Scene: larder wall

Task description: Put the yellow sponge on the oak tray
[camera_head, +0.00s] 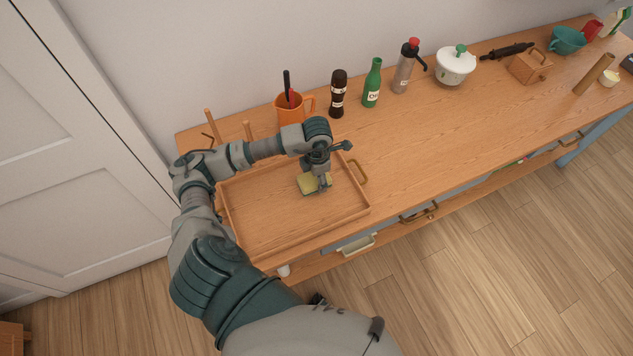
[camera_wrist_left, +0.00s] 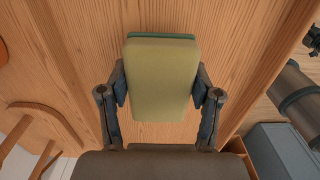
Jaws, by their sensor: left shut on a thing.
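The yellow sponge (camera_head: 309,184) is between the fingers of my left gripper (camera_head: 320,184), over the right part of the oak tray (camera_head: 262,236) in the head view. In the left wrist view the sponge (camera_wrist_left: 163,82) fills the middle, with a green layer at its far edge. The left gripper's two fingers (camera_wrist_left: 160,105) press on its two sides, so it is shut on the sponge. I cannot tell whether the sponge touches the tray floor. The tray is otherwise empty where I see it; my left arm hides part of its left side. My right gripper is not in view.
Behind the tray stand an orange jug (camera_head: 290,110), a dark bottle (camera_head: 338,95), a green bottle (camera_head: 372,84) and a grey pump bottle (camera_head: 404,70). A white lidded pot (camera_head: 456,66) is farther right. The counter (camera_head: 430,130) right of the tray is clear.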

